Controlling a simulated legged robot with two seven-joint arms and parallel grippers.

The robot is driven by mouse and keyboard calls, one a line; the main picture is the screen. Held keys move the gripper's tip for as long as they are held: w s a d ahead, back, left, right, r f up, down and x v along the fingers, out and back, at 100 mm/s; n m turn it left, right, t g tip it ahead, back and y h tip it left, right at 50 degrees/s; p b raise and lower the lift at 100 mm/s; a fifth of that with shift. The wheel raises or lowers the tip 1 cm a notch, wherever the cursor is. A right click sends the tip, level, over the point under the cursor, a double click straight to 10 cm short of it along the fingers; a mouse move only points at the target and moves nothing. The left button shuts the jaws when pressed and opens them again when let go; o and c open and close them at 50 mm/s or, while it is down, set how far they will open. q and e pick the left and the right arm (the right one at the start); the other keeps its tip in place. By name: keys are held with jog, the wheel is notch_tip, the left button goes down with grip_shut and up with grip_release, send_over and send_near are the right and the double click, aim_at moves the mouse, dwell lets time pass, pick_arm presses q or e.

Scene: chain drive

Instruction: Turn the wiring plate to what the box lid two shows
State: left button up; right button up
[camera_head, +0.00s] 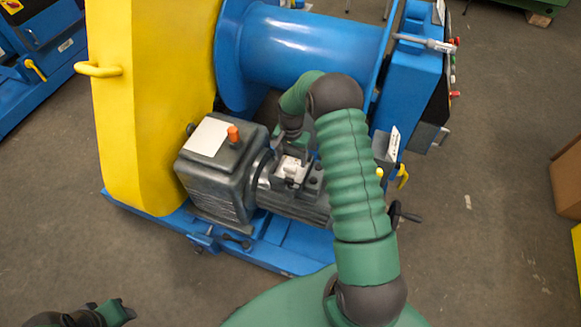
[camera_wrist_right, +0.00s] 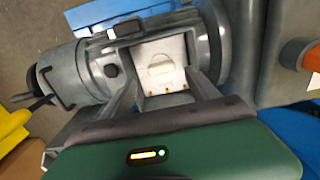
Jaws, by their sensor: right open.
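The wiring plate (camera_wrist_right: 162,62) is a white square in the open terminal box (camera_wrist_right: 122,58) on top of the grey motor. It bears a curved mark, small lettering and several brass-coloured dots along its lower edge. In the head view, the white plate (camera_head: 291,170) shows small beside my right gripper (camera_head: 291,143). In the right wrist view, my right gripper (camera_wrist_right: 163,92) is open, its two fingers on either side of the plate's near edge. I cannot tell whether they touch it. My left gripper (camera_head: 122,312) is at the bottom left, away from the machine. I cannot pick out box lid two.
A grey gearbox (camera_head: 215,185) with a white label and an orange cap (camera_head: 233,133) adjoins the motor. A yellow guard (camera_head: 150,100) and blue drum (camera_head: 305,50) stand behind. A hand crank (camera_head: 402,214) sticks out right.

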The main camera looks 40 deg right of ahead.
aim_at(290, 167)
jog(key=f, duration=0.4)
jog(key=shift+w+d+f, duration=0.1)
jog(key=shift+w+d, duration=0.05)
jog(key=shift+d, duration=0.05)
jog(key=shift+a+f+b, duration=0.1)
jog(key=shift+f+b, duration=0.2)
jog(key=shift+a+r, duration=0.1)
jog(key=shift+a, duration=0.25)
jog(key=shift+d, duration=0.25)
jog(key=c, duration=0.8)
jog(key=shift+a, duration=0.1)
jog(key=c, duration=0.6)
